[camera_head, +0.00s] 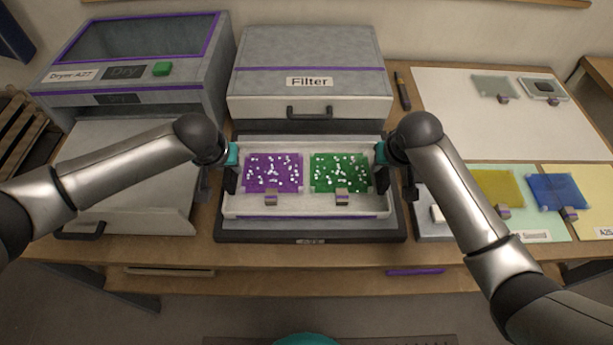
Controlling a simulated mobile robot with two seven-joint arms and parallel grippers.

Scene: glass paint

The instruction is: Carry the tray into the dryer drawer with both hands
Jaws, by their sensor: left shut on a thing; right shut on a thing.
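A white tray (305,205) sits in the middle of the table, over a dark base in front of the filter box. It holds a purple glass piece (273,185) and a green glass piece (341,184), both dotted with white bits. My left gripper (231,178) is shut on the tray's left wall. My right gripper (383,165) is shut on its right wall. The dryer (140,65), labelled Dryer A27, stands at the left. Its drawer (140,205) is pulled out towards the front, with a dark handle; my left arm hides part of it.
The filter box (310,75) stands behind the tray. At the right lie a yellow plate (497,188), a blue plate (556,191) and a white mat (470,120) with small plates. A dark tool (402,92) lies beside the filter box. A wooden slatted thing (22,130) is at the far left.

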